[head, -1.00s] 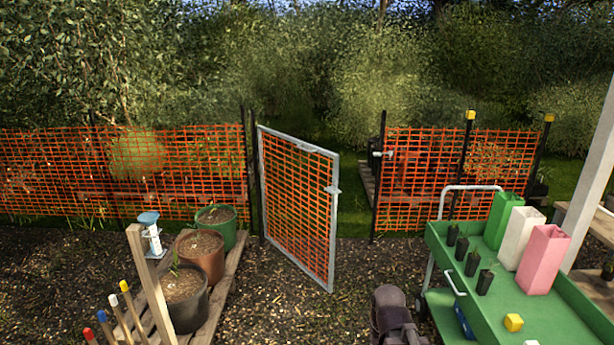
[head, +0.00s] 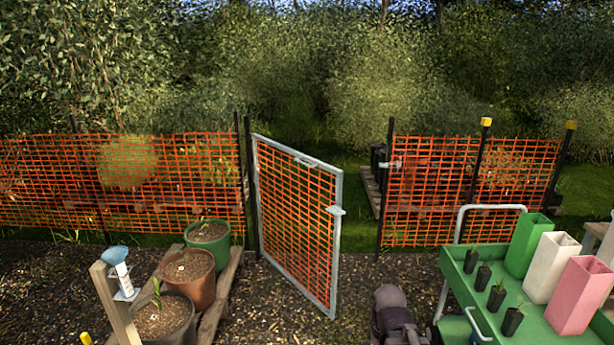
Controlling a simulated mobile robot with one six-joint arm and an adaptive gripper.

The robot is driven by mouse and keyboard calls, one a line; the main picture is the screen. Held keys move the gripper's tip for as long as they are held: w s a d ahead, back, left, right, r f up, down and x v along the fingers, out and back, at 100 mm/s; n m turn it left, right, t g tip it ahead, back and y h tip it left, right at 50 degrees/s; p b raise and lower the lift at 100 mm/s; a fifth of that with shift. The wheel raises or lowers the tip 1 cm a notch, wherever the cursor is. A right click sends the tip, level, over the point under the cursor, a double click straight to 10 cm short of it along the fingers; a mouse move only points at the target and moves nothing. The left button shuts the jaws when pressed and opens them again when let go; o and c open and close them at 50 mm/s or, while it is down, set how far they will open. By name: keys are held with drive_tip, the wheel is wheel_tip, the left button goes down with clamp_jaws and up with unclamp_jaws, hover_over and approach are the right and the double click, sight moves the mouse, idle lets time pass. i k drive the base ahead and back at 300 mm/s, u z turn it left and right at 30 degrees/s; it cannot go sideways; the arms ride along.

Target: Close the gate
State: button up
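The gate (head: 297,222) is a grey metal frame filled with orange mesh. It stands open, hinged at a dark post on its left, with its free edge swung out toward me. A light latch piece (head: 336,211) sticks out from its free edge. A dark latch post (head: 385,190) with a small light fitting stands across the opening, apart from the gate. Part of my arm (head: 393,315) shows at the bottom centre. My gripper's fingers cannot be made out, and nothing of my arm touches the gate.
A green cart (head: 472,262) with small pots and tall green, white and pink containers stands at the right. Plant pots (head: 190,278) on a wooden pallet stand at the left. Orange mesh fence (head: 120,190) runs on both sides. Bare mulch lies between pallet and cart.

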sight(335, 210)
drive_tip(key=u, duration=0.05)
drive_tip(key=i, duration=1.6)
drive_tip(key=u, duration=0.45)
